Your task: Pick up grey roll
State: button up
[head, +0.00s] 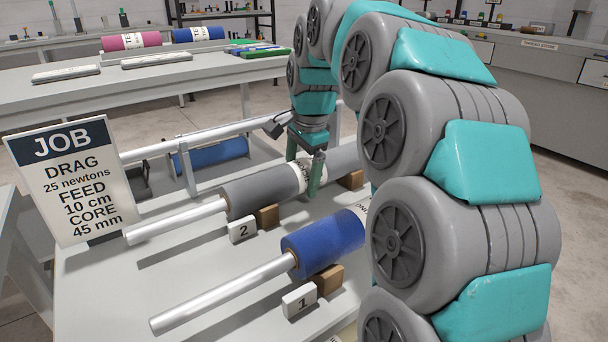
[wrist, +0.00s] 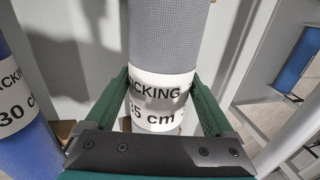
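The grey roll (head: 262,191) has a white printed label band and lies on a metal core bar with wooden blocks, behind the number 2 card. My gripper (head: 309,170) is down over the label part of the roll. The fingers are very close to the roll's sides. I cannot tell whether they press on it. The roll's underside is hidden.
A blue roll (head: 322,243) lies nearer, behind the number 1 card (head: 299,300); it also shows in the wrist view (wrist: 22,125). Another blue roll (head: 212,155) is beyond a metal rail (head: 187,166). A job sign (head: 72,180) stands at left. Bare table (head: 120,300) is at front left.

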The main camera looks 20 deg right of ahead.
grip_shut()
dwell(0.5)
